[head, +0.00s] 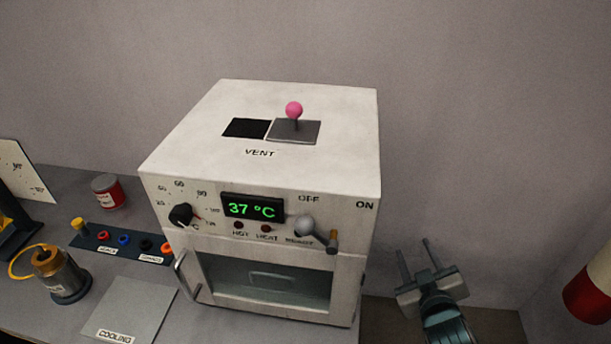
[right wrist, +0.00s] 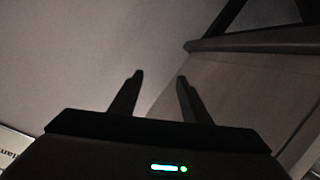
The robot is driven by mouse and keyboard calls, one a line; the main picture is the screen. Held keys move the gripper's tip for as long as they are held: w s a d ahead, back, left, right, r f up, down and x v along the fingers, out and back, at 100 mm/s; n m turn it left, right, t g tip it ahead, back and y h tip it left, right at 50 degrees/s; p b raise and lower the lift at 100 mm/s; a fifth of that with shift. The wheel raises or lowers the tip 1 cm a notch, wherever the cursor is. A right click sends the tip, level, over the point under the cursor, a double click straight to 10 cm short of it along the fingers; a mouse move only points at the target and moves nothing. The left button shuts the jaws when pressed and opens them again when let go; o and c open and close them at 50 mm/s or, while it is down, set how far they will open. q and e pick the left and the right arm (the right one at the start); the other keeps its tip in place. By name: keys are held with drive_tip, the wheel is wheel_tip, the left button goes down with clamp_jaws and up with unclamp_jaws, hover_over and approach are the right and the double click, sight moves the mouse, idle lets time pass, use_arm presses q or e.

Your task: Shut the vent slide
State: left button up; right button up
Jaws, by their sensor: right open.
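The vent slide (head: 296,131) is a grey plate with a pink ball knob (head: 294,110) on a short stem. It lies on top of the white oven (head: 190,141), behind the word VENT. To its left is the dark vent opening (head: 246,128), uncovered. My right gripper (head: 416,252) is to the right of the oven and lower than its top, with its fingers apart and nothing between them. Its two fingers also show in the right wrist view (right wrist: 159,80), empty. My left gripper is not in view.
The oven front has a dial, a 37 °C display (head: 253,208) and a lever (head: 305,227). On the left are a red can (head: 107,191), a dark socket strip (head: 100,240), a brass-topped pot (head: 58,275) and a COOLING plate (head: 130,312). A red-and-white cylinder (head: 590,293) is at far right.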

drive_tip(key=w+a+r+n+t+y, duration=0.2)
drive_tip(key=r+n+t+y, duration=0.1)
drive_tip(key=r, duration=0.6)
drive_tip(key=w+a+r+n+t+y, duration=0.2)
drive_tip(key=r+n+t, duration=0.15)
drive_tip(key=r, duration=0.65)
drive_tip(key=w+a+r+n+t+y, duration=0.1)
drive_tip(key=w+r+n+t+y, duration=0.2)
drive_tip(key=r, duration=0.6)
drive_tip(key=s+a+r+n+g+y, duration=0.3)
drive_tip(key=a+r+n+g+y, duration=0.3)
drive_tip(key=n+g, duration=0.75)
drive_tip(key=s+a+r+n+g+y, duration=0.3)
drive_tip(key=a+r+n+g+y, duration=0.4)
drive_tip(key=n, duration=1.2)
drive_tip(key=w+d+f+n+h, duration=0.1)
drive_tip(key=w+d+f+h, duration=0.1)
drive_tip(key=d+h, duration=0.4)
drive_tip(key=shift+w+d+f+t+h, duration=0.3)
drive_tip(key=shift+w+d+f+h, duration=0.05)
drive_tip(key=shift+w+d+h, duration=0.1)
drive_tip(key=shift+a, duration=0.15)
